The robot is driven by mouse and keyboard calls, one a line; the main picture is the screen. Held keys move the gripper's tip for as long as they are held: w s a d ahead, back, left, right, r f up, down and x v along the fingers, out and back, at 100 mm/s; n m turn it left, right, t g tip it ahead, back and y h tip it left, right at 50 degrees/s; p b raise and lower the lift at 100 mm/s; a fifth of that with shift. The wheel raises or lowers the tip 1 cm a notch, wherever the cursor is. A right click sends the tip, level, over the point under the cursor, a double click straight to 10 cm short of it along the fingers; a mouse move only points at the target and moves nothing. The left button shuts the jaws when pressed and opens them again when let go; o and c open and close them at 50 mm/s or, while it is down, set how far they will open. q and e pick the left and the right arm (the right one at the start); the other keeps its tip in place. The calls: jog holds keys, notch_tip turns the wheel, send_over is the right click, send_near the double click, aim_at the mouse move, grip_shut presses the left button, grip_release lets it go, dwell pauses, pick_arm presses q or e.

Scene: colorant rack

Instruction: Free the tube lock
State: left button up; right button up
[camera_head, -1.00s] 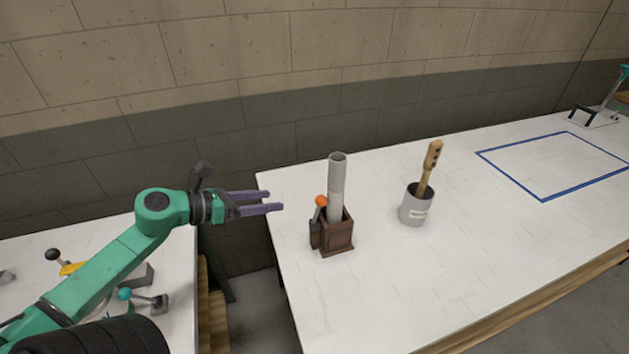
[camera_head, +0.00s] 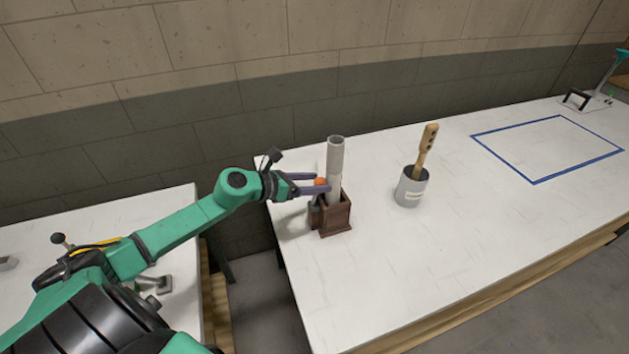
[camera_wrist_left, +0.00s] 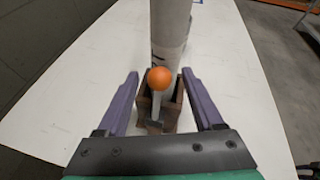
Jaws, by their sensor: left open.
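A grey tube (camera_head: 335,165) stands upright in a brown wooden holder (camera_head: 337,218) on the white table; it also shows in the left wrist view (camera_wrist_left: 170,30). A lever with an orange ball knob (camera_head: 320,182) is on the holder's left side. In the left wrist view the orange knob (camera_wrist_left: 159,78) sits between the fingers, with gaps on both sides, and its grey stem runs down below it. My left gripper (camera_head: 322,182) is open, its purple fingers on either side of the knob. In the left wrist view the left gripper (camera_wrist_left: 157,82) points toward the tube. My right gripper is not seen.
A grey cup (camera_head: 411,190) with a wooden-handled tool (camera_head: 427,150) stands right of the holder. A blue taped rectangle (camera_head: 535,182) lies farther right. A wall runs behind the table. A gap separates this table from another at left.

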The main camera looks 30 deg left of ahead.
pick_arm(q)
jog(key=shift+w+f, duration=0.1)
grip_shut()
dwell(1.3)
